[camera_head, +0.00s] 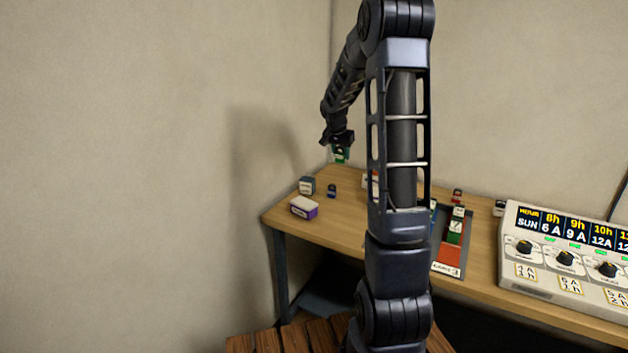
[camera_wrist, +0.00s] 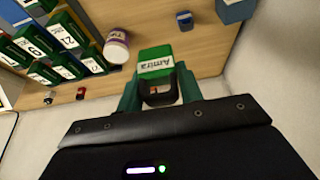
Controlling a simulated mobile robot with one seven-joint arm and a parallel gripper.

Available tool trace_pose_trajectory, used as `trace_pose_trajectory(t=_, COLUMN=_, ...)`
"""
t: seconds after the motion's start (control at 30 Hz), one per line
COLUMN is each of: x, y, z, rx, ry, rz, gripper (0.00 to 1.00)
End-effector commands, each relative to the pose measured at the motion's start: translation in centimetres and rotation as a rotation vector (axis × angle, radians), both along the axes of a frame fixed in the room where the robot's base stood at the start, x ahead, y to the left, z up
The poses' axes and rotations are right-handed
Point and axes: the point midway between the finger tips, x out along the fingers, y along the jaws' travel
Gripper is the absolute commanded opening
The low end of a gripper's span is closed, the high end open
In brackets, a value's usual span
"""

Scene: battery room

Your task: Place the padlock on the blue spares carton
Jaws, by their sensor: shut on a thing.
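The padlock (camera_wrist: 155,62) has a green body with a white label and a dark shackle. My gripper (camera_wrist: 158,84) is shut on it by the shackle end, with a finger on each side. In the head view my gripper (camera_head: 338,141) is above the table's far left part, with the green padlock (camera_head: 341,155) below it.
A white and purple tub (camera_wrist: 117,46) and several green boxes (camera_wrist: 67,31) show in the wrist view. A control panel (camera_head: 570,255) stands at right.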

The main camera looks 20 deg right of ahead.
Motion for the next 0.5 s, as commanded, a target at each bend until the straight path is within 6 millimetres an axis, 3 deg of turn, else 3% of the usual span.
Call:
trace_pose_trajectory(t=0.03, x=2.1, y=0.7, z=0.5, rx=0.001, ry=-0.002, rz=0.001, gripper=0.11)
trace_pose_trajectory(t=0.2, x=8.3, y=2.6, z=2.2, rx=0.001, ry=-0.001, rz=-0.011, gripper=0.11)
trace_pose_trajectory(t=0.4, x=14.3, y=5.6, z=3.9, rx=0.000, ry=-0.001, rz=-0.019, gripper=0.11)
trace_pose_trajectory(t=0.5, x=16.3, y=6.9, z=4.5, rx=-0.002, ry=0.000, rz=-0.020, gripper=0.11)
